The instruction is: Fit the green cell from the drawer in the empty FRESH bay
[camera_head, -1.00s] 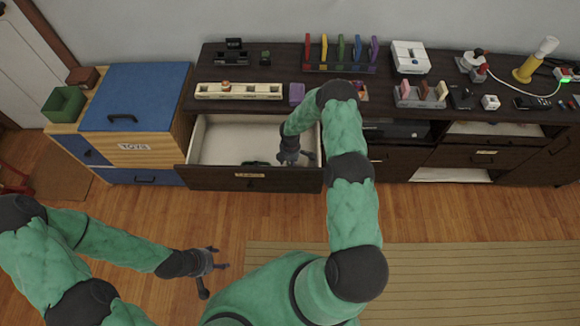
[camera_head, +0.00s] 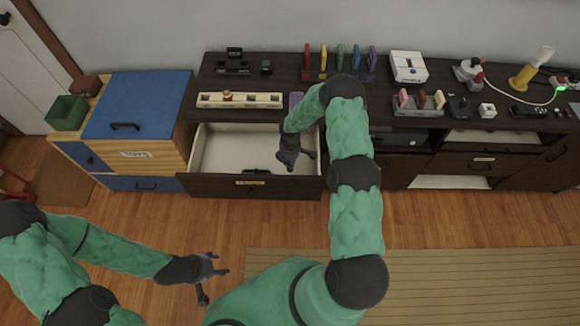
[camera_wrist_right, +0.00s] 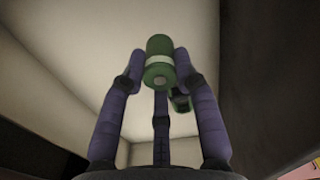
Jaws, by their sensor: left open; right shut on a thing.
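My right gripper (camera_wrist_right: 158,65) is shut on the green cell (camera_wrist_right: 159,48), a green cylinder with a pale band, seen close up in the right wrist view. In the head view this gripper (camera_head: 297,157) is over the right part of the open drawer (camera_head: 222,148), and the cell is hidden there. My left gripper (camera_head: 213,272) is open and empty above the wood floor. A long cream holder (camera_head: 265,101) stands on the dark cabinet top behind the drawer, with a small orange-topped thing in it. I cannot read which bay is FRESH.
A small dark green thing (camera_wrist_right: 181,102) shows below the cell in the wrist view. A dark item (camera_head: 257,170) lies near the drawer's front. A purple block (camera_head: 296,101) stands beside the cream holder. Colored upright pieces and a white box (camera_head: 408,67) stand farther right.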

